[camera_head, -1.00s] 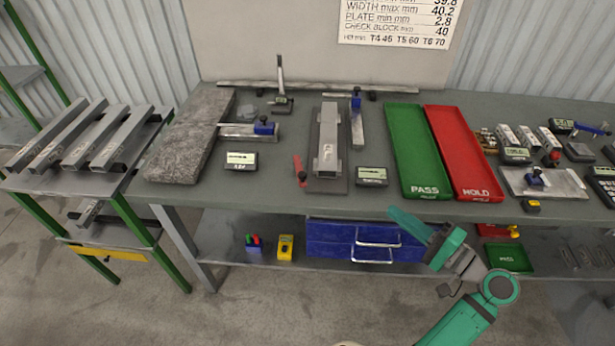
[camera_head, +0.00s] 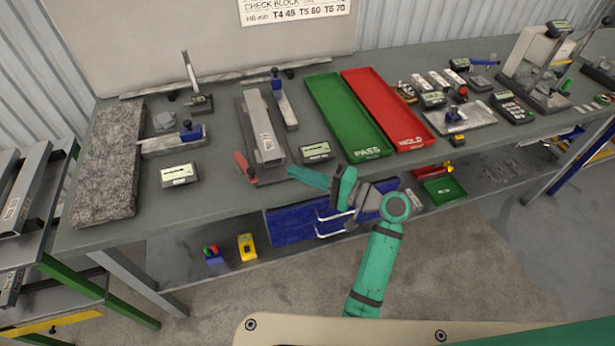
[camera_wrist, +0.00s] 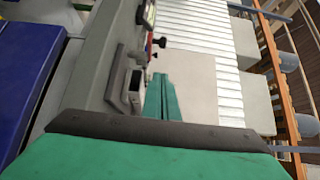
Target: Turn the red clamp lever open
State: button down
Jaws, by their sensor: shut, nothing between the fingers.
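The red clamp lever (camera_head: 243,163) stands at the front left corner of a dark fixture on the table, in the head view. A grey steel bar (camera_head: 264,130) with a white label lies in that fixture. My green gripper (camera_head: 292,172) is at the table's front edge, right of the lever and apart from it, its fingers pointing left. The fingers also show in the wrist view (camera_wrist: 160,82), together and empty. A small red part shows beyond them there; I cannot tell whether it is the lever.
A small gauge display (camera_head: 317,152) sits close behind my gripper. A green PASS tray (camera_head: 340,112) and a red HOLD tray (camera_head: 385,105) lie to the right. Another display (camera_head: 179,175) is left of the lever. Blue drawers (camera_head: 290,225) are below the tabletop.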

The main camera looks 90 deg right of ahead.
jog(key=x, duration=0.3)
jog(key=shift+w, duration=0.2)
jog(key=w, duration=0.1)
jog(key=w+a, duration=0.1)
jog(key=w, duration=0.1)
jog(key=shift+w, duration=0.2)
jog(key=shift+w+a, duration=0.15)
jog(key=shift+w, duration=0.45)
